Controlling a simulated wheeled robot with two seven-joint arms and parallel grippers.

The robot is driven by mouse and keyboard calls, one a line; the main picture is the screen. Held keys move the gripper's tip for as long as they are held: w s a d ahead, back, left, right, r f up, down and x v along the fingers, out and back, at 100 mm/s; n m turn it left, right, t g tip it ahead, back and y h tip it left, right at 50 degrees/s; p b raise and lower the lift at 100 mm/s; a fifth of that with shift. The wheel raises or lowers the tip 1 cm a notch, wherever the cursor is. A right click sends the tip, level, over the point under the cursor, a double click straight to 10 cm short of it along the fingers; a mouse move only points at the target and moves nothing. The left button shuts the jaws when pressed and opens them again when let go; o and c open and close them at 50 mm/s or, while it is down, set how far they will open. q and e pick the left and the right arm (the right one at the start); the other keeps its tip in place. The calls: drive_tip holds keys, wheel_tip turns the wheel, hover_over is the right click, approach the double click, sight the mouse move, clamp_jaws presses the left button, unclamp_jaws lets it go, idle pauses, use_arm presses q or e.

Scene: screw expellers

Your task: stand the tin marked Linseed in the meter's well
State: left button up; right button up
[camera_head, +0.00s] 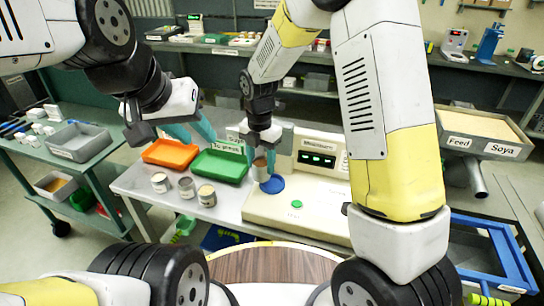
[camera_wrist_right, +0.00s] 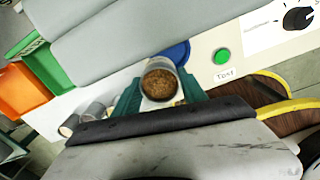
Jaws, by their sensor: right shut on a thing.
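My right gripper (camera_head: 262,152) is shut on a tin (camera_head: 261,172), above the left part of the cream meter (camera_head: 318,208). In the right wrist view the tin (camera_wrist_right: 161,84) is open at the top, with brown grain inside, between the teal fingers (camera_wrist_right: 160,98). Its label cannot be read. A round blue part of the meter (camera_head: 273,185), perhaps its well, lies just right of the tin and is partly covered. The tin does not look seated in it. My left gripper (camera_head: 192,128) is open and empty above the orange and green trays.
Several tins, including one at the left (camera_head: 160,183), stand left of the meter. An orange tray (camera_head: 170,153) and a green tray (camera_head: 219,166) lie behind them. The meter has a lit display (camera_head: 317,159) and a green button (camera_head: 297,204). A feed hopper (camera_head: 482,135) stands right.

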drive_tip(key=shift+w+d, duration=0.2)
drive_tip(key=shift+d, duration=0.45)
drive_tip(key=shift+w+d+f, duration=0.15)
drive_tip(key=shift+w+d, duration=0.05)
drive_tip(key=shift+d, duration=0.6)
drive_tip(key=shift+w+d+f, duration=0.1)
drive_tip(key=shift+d+f, duration=0.1)
drive_tip(key=shift+f, duration=1.55)
drive_tip(key=shift+f, duration=0.15)
drive_tip(key=o, duration=1.4)
